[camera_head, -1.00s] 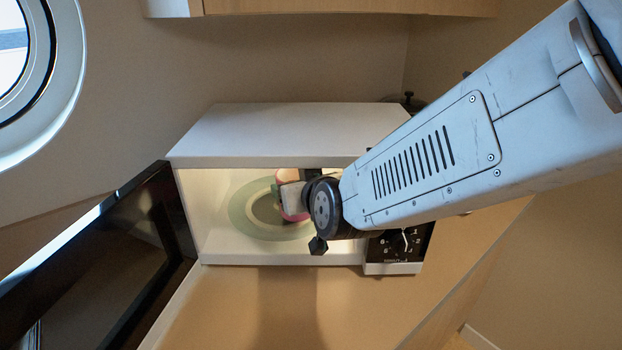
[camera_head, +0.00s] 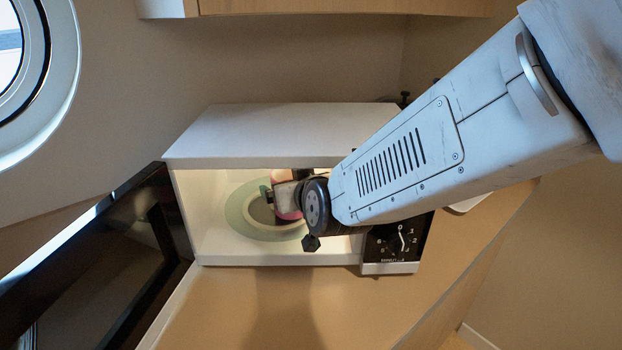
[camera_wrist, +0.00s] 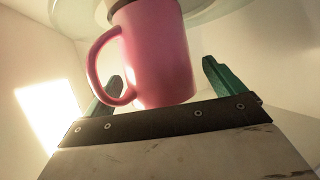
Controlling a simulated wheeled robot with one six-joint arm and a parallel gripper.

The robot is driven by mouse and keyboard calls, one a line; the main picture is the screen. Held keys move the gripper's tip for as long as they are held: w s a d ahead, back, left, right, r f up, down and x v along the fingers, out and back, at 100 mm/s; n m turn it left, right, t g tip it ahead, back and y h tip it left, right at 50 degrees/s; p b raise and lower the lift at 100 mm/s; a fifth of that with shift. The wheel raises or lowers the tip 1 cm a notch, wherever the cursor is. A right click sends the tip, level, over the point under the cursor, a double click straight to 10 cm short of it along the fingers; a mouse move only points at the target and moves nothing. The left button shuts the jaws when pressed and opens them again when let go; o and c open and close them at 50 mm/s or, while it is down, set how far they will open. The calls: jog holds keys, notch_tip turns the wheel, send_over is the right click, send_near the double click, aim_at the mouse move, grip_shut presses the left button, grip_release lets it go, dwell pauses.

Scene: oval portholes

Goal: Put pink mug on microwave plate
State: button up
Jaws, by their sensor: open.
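The pink mug (camera_head: 287,208) is inside the open microwave (camera_head: 255,150), over the right part of the pale green glass plate (camera_head: 243,222). My gripper (camera_head: 284,193) reaches into the microwave at the mug and partly hides it. In the wrist view, the pink mug (camera_wrist: 158,55) lies between the two green fingers of my gripper (camera_wrist: 160,85), which are apart. Its handle is on the left, in front of the left finger. The plate (camera_wrist: 205,10) shows at the top of that view, near the mug's far end. Whether the mug touches the plate or the fingers is unclear.
The black microwave door (camera_head: 110,260) stands open to the left. The control panel (camera_head: 396,243) is at the right of the opening, below my arm. The microwave's side walls and roof are close around my gripper. A wooden cabinet (camera_head: 345,7) hangs above.

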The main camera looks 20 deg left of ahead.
jog(key=shift+r, duration=0.1)
jog(key=shift+s+d+r, duration=0.15)
jog(key=shift+d, duration=0.05)
jog(key=s+d, duration=0.8)
jog(key=d, duration=0.1)
jog(key=shift+s+d, duration=0.15)
jog(key=shift+s, duration=0.2)
jog(key=shift+r, duration=0.1)
dwell(1.3)
